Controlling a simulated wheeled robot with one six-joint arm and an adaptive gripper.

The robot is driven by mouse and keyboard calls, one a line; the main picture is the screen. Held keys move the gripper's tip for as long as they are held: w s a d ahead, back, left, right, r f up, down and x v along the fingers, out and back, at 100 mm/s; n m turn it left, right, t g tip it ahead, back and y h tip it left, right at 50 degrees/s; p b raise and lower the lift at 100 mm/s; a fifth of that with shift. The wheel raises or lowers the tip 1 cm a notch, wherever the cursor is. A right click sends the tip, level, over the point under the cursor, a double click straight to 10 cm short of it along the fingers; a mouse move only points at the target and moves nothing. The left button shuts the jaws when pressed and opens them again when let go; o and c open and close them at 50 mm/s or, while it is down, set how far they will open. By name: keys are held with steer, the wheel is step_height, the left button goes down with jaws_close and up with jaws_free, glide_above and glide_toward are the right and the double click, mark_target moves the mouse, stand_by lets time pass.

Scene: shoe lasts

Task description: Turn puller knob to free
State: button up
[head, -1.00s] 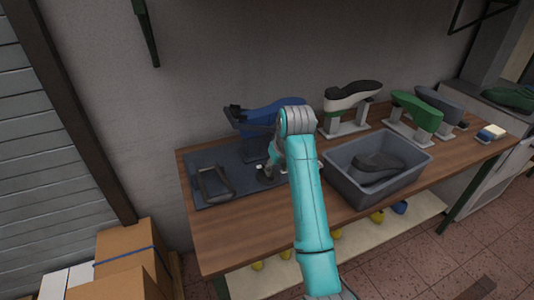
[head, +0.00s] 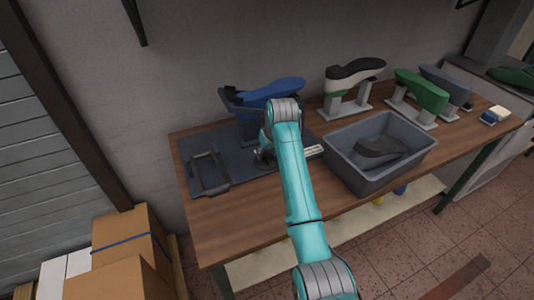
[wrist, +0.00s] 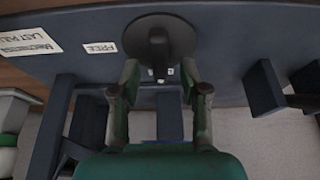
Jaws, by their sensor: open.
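The puller knob (wrist: 157,38) is a dark round disc with a raised bar, on the blue-grey base plate (wrist: 225,30) in the wrist view. A small white "FREE" label (wrist: 100,47) lies left of it, and a larger "LAST PULLER" label (wrist: 28,42) lies farther left. My gripper (wrist: 160,72) is open, its two green fingers apart on either side of the knob's lower edge. I cannot tell whether they touch it. In the head view, the puller plate (head: 165,155) carries a blue last (head: 272,94); my arm partly hides the knob area.
A dark handle-like frame (head: 208,174) is at the plate's left. A grey bin (head: 345,165) with a dark last (head: 378,152) stands right of my arm. A black-and-white last (head: 353,75) and a green last (head: 422,92) stand behind. The table's front left (head: 225,225) is clear.

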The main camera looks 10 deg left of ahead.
steer(key=shift+w+a+f, duration=0.15)
steer(key=shift+w+f, duration=0.05)
steer(key=shift+f, duration=0.45)
jaws_close()
